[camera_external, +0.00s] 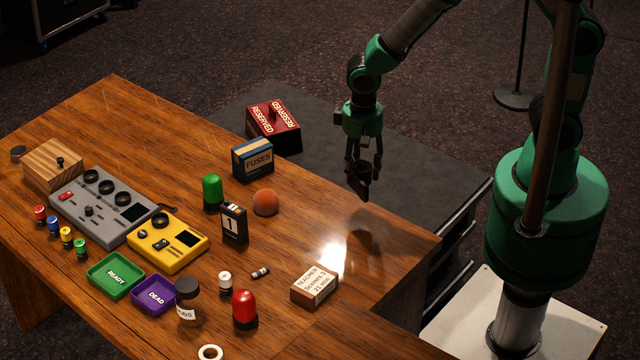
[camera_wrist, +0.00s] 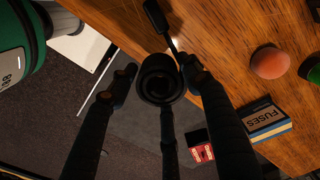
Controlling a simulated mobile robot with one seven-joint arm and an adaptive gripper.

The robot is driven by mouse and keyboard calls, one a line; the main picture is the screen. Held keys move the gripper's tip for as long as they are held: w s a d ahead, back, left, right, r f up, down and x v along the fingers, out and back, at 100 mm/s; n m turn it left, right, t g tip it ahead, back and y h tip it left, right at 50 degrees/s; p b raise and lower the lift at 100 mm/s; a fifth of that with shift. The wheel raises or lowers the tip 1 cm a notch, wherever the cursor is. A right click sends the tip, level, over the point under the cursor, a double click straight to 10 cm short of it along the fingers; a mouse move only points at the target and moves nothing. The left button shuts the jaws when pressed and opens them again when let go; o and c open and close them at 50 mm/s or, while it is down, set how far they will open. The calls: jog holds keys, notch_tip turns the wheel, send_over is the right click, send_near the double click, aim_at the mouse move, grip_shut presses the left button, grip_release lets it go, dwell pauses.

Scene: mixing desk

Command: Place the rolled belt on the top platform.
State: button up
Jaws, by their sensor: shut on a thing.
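The rolled belt (camera_wrist: 161,78) is a dark coil with a loose tail ending in a dark flat piece, seen in the wrist view. My gripper (camera_wrist: 156,84) is shut on it, with the coil between the fingertips. In the external view the gripper (camera_external: 363,172) hangs pointing down, with the dark belt (camera_external: 362,188) at its tips, above and apart from the surfaces below. A dark grey flat-topped platform (camera_external: 405,170) lies beyond the wooden desk, with layered edges at its right side. I take it as the top platform, but cannot be sure.
A red RESERVED box (camera_external: 274,124) stands at the platform's left part. The wooden desk (camera_external: 385,275) carries a blue FUSES box (camera_external: 252,160), an orange ball (camera_external: 265,203), a TEACHER box (camera_external: 314,286) and several devices. The platform's middle looks clear.

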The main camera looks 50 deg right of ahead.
jog(key=w+d+m+p, duration=0.2)
jog(key=w+d+m, duration=0.55)
jog(key=d, duration=0.65)
jog(key=w+d+m+p, duration=0.1)
jog(key=w+d+m, duration=0.7)
jog(key=d, duration=0.6)
jog(key=shift+n, duration=0.75)
jog(key=f, duration=1.8)
jog(key=w+f, duration=0.1)
jog(key=f, duration=0.8)
jog(key=shift+w+a, duration=0.1)
jog(key=shift+a, duration=0.1)
jog(key=shift+w, duration=0.1)
jog(key=w, duration=0.5)
jog(key=w+f+b, duration=0.1)
jog(key=w, duration=0.9)
jog(key=shift+a+f+b, duration=0.2)
jog(key=shift+f+b, duration=0.1)
jog(key=shift+f, duration=0.05)
jog(key=shift+w, duration=0.45)
